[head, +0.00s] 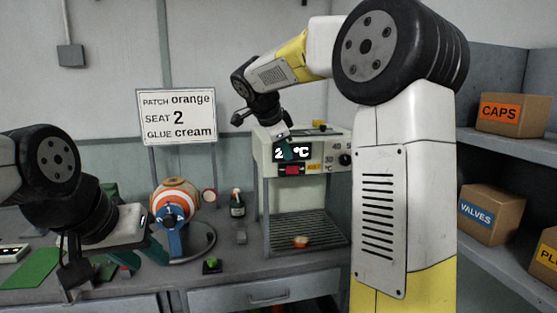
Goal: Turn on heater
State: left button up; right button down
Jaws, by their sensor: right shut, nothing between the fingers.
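The heater (263,165) is a cream box-shaped unit on the bench, with an open bay and a slatted shelf below. Its black display shows a 2 and °C, with the middle hidden by my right gripper. A red switch (292,170) sits under the display; a black knob (345,160) with temperature marks is at the right. My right gripper (286,153) is shut and empty, its fingertips in front of the display just above the red switch; contact cannot be told. My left gripper (140,255) looks open, low at the left, away from the heater.
An orange, white-striped ball (176,200) sits in a blue holder (172,238) left of the heater. A small dark bottle (237,205) stands between them. A small orange patch (301,242) lies on the heater's shelf. A sign (177,117) hangs behind. Boxes (489,214) fill shelves at the right.

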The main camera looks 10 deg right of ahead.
aim_at(296, 173)
jog(key=shift+s+a+r, duration=0.1)
jog(key=shift+r, duration=0.05)
jog(key=shift+m, duration=0.4)
dwell(0.5)
jog(key=w+d+f, duration=0.4)
jog(key=w+f, duration=0.4)
jog(key=shift+w+d, duration=0.15)
jog(key=shift+d, duration=0.25)
